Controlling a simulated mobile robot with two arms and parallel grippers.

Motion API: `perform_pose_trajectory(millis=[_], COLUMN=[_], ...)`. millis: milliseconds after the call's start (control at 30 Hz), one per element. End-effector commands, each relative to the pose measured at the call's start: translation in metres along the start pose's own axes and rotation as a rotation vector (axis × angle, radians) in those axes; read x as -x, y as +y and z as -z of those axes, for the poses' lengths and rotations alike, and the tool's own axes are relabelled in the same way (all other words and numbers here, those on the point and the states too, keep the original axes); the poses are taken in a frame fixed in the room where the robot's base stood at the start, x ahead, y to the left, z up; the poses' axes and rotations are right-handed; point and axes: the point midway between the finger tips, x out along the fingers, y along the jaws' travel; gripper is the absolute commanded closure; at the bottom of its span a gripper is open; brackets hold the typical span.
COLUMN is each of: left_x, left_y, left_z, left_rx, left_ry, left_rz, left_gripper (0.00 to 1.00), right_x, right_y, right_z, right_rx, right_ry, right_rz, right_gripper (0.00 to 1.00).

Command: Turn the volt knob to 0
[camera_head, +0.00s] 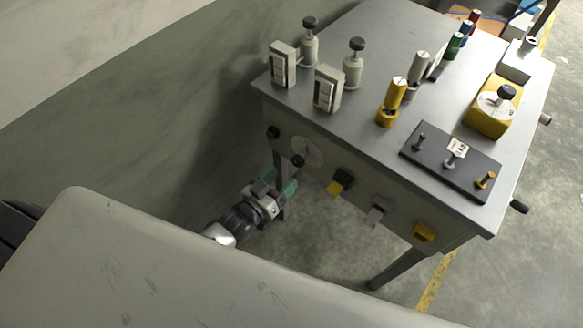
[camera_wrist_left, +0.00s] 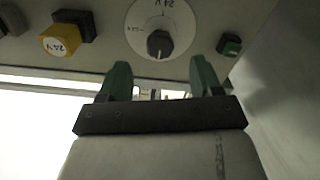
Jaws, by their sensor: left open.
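The volt knob (camera_head: 298,160) is a small black knob on a round white dial (camera_head: 309,149) on the table's front panel. In the left wrist view the knob (camera_wrist_left: 160,44) sits on the lower part of the dial (camera_wrist_left: 175,20), which bears 24V markings; the exact knob setting is too small to read. My left gripper (camera_head: 281,181) is just below the knob and apart from it. In the left wrist view my left gripper (camera_wrist_left: 159,64) is open and empty, with the knob beyond its green fingertips and between them sideways. My right gripper is not in view.
On the panel, a green button (camera_head: 272,132) sits left of the dial, and a yellow block on a black mount (camera_head: 340,183) sits right. A grey table (camera_head: 380,30) above carries switches, cylinders and a black lever plate (camera_head: 430,165). A table leg (camera_head: 395,268) stands right.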

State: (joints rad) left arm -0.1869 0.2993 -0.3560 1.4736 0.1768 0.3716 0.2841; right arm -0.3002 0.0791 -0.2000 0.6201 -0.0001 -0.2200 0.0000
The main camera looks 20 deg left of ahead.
Motion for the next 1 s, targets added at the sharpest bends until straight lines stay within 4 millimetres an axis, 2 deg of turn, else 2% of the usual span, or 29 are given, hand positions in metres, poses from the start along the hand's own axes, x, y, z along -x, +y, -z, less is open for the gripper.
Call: perform_pose_trajectory(millis=[100, 300, 900, 1000], left_x=[0.023, 0.043, 0.045, 0.048], left_y=[0.000, 0.000, 0.000, -0.004], left_z=[-0.001, 0.000, 0.000, -0.011], left_rx=[-0.001, 0.000, 0.000, -0.006], left_ry=[-0.002, 0.000, -0.001, -0.031], left_rz=[0.000, 0.000, 0.000, 0.016], left_gripper=[0.35, 0.35, 0.35, 0.35], right_x=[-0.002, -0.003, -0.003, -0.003], right_y=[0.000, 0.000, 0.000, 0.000], right_z=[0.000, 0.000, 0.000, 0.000], right_rx=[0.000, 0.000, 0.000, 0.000], right_ry=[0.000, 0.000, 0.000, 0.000], right_rz=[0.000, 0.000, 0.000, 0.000], right_gripper=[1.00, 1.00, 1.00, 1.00])
